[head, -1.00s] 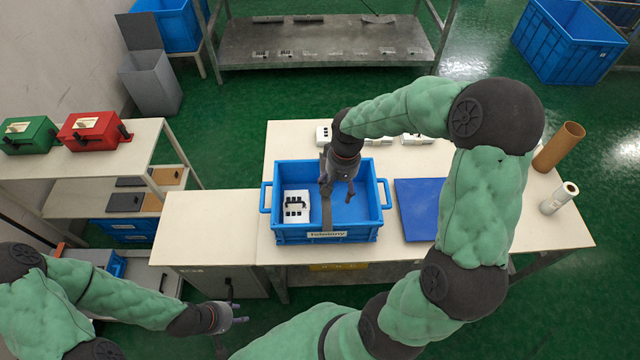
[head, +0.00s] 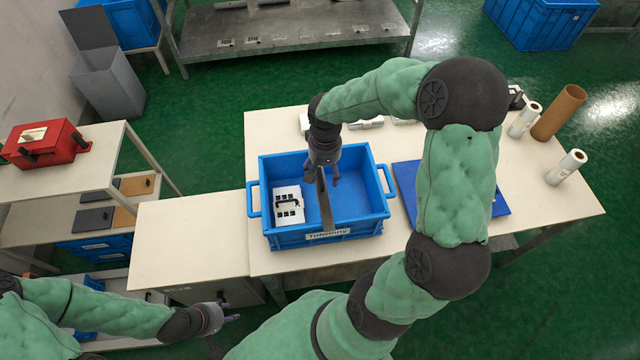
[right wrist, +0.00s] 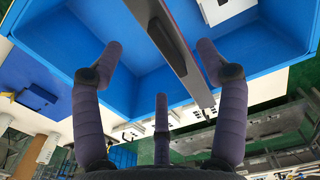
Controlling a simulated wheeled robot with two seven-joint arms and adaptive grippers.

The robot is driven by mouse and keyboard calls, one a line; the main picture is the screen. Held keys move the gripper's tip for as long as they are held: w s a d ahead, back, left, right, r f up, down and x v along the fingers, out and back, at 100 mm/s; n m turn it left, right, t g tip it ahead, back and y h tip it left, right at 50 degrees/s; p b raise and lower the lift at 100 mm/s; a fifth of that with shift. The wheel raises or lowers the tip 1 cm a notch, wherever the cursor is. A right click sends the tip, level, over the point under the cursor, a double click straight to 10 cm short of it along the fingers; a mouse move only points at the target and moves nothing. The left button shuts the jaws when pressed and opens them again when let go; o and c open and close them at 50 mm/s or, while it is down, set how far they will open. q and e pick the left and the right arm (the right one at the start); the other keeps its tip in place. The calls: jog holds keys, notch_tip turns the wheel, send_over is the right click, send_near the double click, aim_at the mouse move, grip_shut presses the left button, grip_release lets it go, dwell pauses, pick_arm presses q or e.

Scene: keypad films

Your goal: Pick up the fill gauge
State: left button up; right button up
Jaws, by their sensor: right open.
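A long grey bar with a red edge, which I take for the fill gauge (head: 326,210), lies front to back across the blue crate (head: 378,209). In the right wrist view the fill gauge (right wrist: 174,45) runs between the spread fingers, nearer the finger on the right. My right gripper (head: 329,181) is open over the crate; it also shows in the right wrist view (right wrist: 160,70). The fingers look apart from the bar, and its far part is hidden behind the gripper in the head view. My left gripper (head: 228,313) is open and empty, low beside the table front.
A white keypad-like part (head: 289,206) with black blocks lies in the crate's left part. A blue plate (head: 405,180) lies right of the crate, partly behind my right arm. White rolls (head: 566,167) and a brown tube (head: 558,112) stand at the right. The table's left part is clear.

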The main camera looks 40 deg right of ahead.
jog(key=shift+f+b, duration=0.85)
jog(key=shift+f, duration=1.95)
jog(key=shift+a+r, duration=0.1)
jog(key=c, duration=1.5)
